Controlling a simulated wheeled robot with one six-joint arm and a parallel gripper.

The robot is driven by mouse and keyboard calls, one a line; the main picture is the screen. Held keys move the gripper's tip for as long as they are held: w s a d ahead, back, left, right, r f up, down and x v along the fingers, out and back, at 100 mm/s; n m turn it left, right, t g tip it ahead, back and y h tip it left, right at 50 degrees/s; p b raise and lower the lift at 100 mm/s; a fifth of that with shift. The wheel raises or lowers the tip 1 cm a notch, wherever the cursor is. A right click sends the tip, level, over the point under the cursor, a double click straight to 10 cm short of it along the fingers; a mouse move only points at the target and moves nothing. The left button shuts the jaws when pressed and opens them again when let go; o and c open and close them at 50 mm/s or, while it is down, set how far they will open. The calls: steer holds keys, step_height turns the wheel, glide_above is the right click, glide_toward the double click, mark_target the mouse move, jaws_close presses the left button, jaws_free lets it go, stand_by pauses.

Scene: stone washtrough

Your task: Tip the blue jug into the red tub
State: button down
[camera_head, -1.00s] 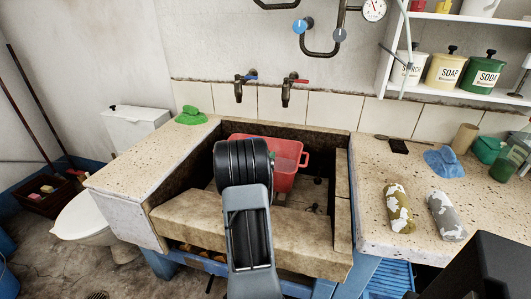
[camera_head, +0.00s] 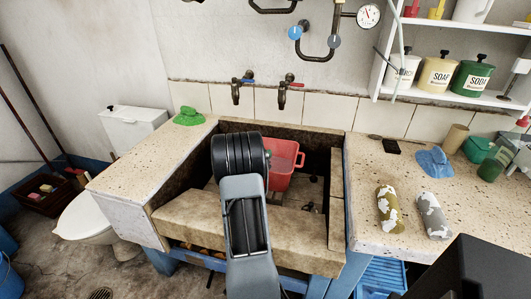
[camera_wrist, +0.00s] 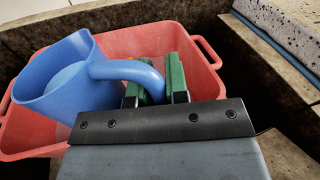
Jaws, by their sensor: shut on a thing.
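The red tub (camera_head: 283,167) stands inside the stone trough; in the wrist view the tub (camera_wrist: 128,47) fills much of the picture behind my gripper. The blue jug (camera_wrist: 60,77) is in the wrist view, over the left part of the tub and tilted, its wide mouth toward the upper left. My gripper (camera_wrist: 156,82), with green finger pads, is shut on the jug's handle. Whether the jug touches the tub I cannot tell. In the head view my arm hides the jug, the gripper and the left part of the tub.
The stone trough (camera_head: 200,222) has a high front wall and side walls around the tub. Two taps (camera_head: 283,92) stick out from the wall above. Rolled cloths (camera_head: 389,208) and a blue cloth (camera_head: 434,162) lie on the right counter; a green cloth (camera_head: 189,117) lies on the left.

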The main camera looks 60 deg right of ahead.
steer(key=shift+r+n+p, duration=0.6)
steer(key=shift+p, duration=0.85)
steer(key=shift+w+r+p, duration=0.1)
steer(key=shift+r+p, duration=0.15)
steer(key=shift+p, duration=0.15)
steer(key=shift+w+r+n+y+p, duration=0.15)
steer(key=shift+r+n+y+p, duration=0.15)
steer(key=shift+n+p, duration=0.3)
steer(key=shift+w+r+n+p, duration=0.4)
steer(key=shift+n+p, duration=0.3)
steer(key=shift+p, duration=0.5)
